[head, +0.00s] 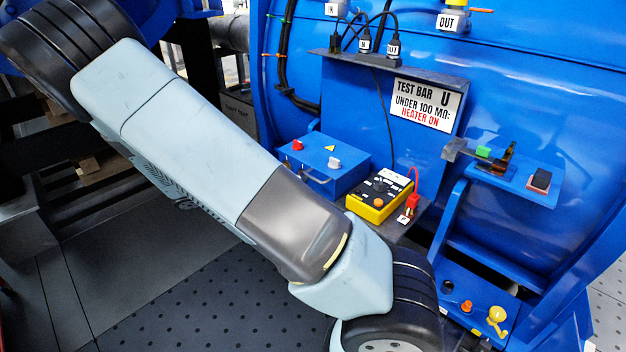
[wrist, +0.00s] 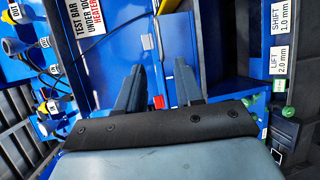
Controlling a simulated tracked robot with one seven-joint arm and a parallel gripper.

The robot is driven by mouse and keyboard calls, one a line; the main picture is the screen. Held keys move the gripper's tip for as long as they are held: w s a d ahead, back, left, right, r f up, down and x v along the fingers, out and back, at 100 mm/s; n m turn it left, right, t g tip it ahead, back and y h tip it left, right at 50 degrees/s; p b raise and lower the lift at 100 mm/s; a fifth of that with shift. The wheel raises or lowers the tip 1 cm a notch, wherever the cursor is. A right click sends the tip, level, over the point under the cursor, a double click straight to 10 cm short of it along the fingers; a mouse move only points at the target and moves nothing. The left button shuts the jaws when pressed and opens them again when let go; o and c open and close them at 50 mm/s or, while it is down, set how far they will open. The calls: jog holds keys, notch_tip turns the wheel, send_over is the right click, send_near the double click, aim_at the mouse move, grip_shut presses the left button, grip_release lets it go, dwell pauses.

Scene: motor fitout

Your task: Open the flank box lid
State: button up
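A blue box (head: 325,165) with a red knob, a white knob, a yellow triangle mark and a front handle sits on the blue machine's side in the head view. Its top looks closed. I cannot tell for sure whether it is the flank box. My gripper (wrist: 158,82) shows in the wrist view with its two dark fingers apart and nothing seen between them. Blue panels lie beyond the fingers; I cannot tell which one carries the lid. In the head view my gripper is out of sight below the frame's bottom edge.
A yellow tester (head: 378,195) sits beside the blue box, under the test bar sign (head: 425,103). A blue shelf (head: 520,178) juts out at right. In the wrist view, cables and plugs hang at left and a LIFT label (wrist: 281,61) is at right.

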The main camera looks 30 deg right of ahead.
aim_at(313, 179)
jog(key=d, duration=0.4)
jog(key=d+f, duration=0.1)
jog(key=d, duration=0.4)
jog(key=d+f, duration=0.1)
jog(key=d, duration=0.3)
jog(key=shift+s+d+f, duration=0.25)
jog(key=shift+s, duration=0.05)
grip_shut()
